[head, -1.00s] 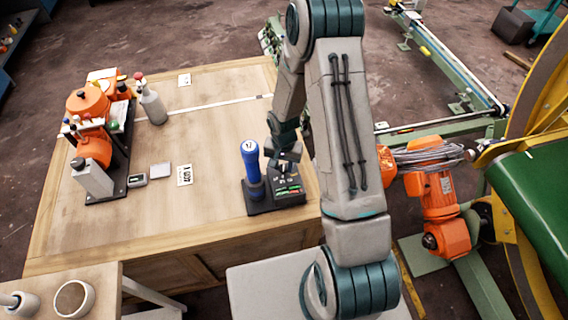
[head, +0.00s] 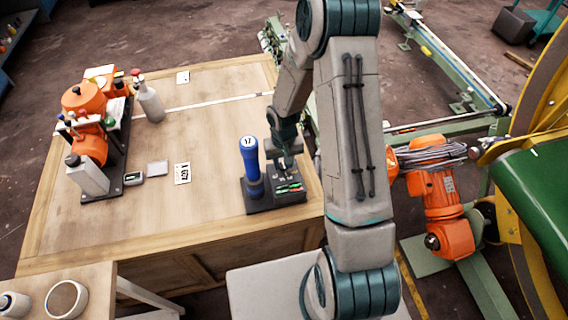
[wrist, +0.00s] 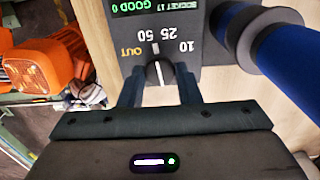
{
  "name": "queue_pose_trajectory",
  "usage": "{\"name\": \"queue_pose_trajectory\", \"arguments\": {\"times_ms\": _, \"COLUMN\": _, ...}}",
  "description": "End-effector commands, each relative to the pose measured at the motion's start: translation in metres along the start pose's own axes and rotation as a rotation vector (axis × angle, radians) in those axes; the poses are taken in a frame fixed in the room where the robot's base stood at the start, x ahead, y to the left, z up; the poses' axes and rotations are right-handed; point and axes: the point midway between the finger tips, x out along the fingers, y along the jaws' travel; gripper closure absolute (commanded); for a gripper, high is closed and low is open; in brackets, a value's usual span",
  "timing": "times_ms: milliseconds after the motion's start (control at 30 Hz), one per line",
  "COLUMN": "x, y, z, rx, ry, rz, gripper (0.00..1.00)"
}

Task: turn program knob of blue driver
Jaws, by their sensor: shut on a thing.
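The blue driver (head: 250,160) stands upright in its dark base (head: 260,205) near the right front of the wooden table, with a white 17 on its top. In the wrist view the blue driver (wrist: 292,60) lies at the upper right. The program knob (wrist: 159,74) is a small dark knob with a white pointer line, beside upside-down marks OUT, 50, 25 and 10. My gripper (wrist: 159,92) is shut on the knob, one finger on each side.
A small green-lettered display (wrist: 155,7) sits beyond the knob. A label card (head: 182,173) lies mid-table. An orange machine (head: 435,200) is right of my arm.

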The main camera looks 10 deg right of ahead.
Motion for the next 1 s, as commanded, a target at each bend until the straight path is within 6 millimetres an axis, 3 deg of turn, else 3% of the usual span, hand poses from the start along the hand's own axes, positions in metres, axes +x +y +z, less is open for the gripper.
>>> {"name": "queue_pose_trajectory", "arguments": {"times_ms": 600, "x": -0.0003, "y": 0.0, "z": -0.0004, "rx": -0.578, "ry": 0.001, "rz": 0.0, "gripper": 0.92}}
{"name": "queue_pose_trajectory", "arguments": {"times_ms": 1000, "x": -0.0007, "y": 0.0, "z": -0.0006, "rx": -0.841, "ry": 0.002, "rz": 0.0, "gripper": 0.92}}
